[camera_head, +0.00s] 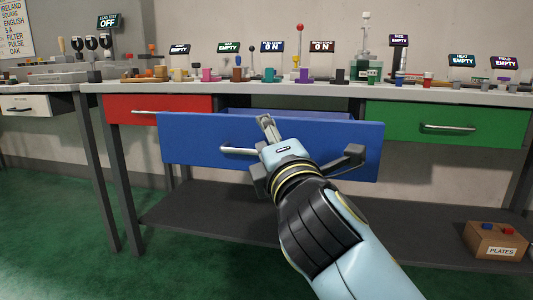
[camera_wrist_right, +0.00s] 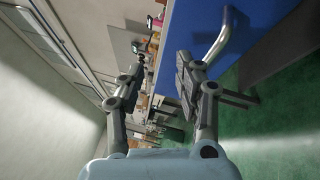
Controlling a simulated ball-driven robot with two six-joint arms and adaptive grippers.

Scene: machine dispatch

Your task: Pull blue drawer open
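The blue drawer (camera_head: 205,138) is pulled out from under the bench in the head view, its front panel standing well forward and a strip of its inside showing. Its silver handle (camera_head: 238,150) shows left of my right gripper (camera_head: 308,138), which hides the rest of it. In the right wrist view the blue front (camera_wrist_right: 195,30) and the handle (camera_wrist_right: 216,42) are at the upper right. The two fingers of my right gripper (camera_wrist_right: 160,72) are spread, with nothing visible between them. The handle lies outside the right-hand finger; contact cannot be told. My left gripper is out of view.
A red drawer (camera_head: 128,107) to the left and a green drawer (camera_head: 400,121) to the right are shut. The bench top (camera_head: 290,90) holds small coloured parts and signs. A lower shelf (camera_head: 190,212) runs beneath, with a PLATES box (camera_head: 497,242) at the right.

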